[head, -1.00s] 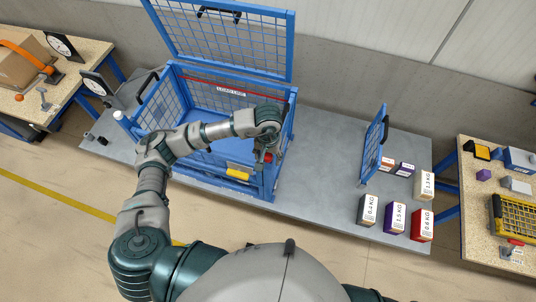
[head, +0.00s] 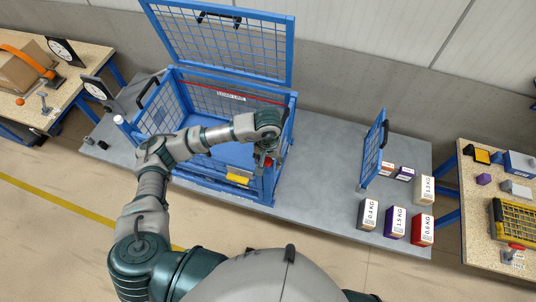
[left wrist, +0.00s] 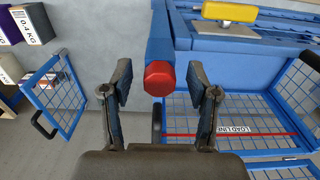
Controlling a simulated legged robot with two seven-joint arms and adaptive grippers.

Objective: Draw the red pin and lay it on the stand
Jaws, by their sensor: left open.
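The red pin shows its red faceted head (left wrist: 158,78) in the left wrist view, at the end of a blue corner post of the cage. Its shaft is hidden. My left gripper (left wrist: 160,84) is open, with one finger on each side of the red head and a gap at both sides. In the head view my left gripper (head: 267,155) is at the front right corner of the blue cage (head: 225,184), and the pin is mostly hidden there. I cannot tell which thing is the stand. My right gripper is not in view.
The cage's mesh lid (head: 222,40) is raised. A blue mesh gate (head: 374,147) stands upright on the grey platform (head: 318,165), near several weight boxes (head: 395,222). A bench (head: 481,205) is at the right, another at the far left. Platform between cage and gate is clear.

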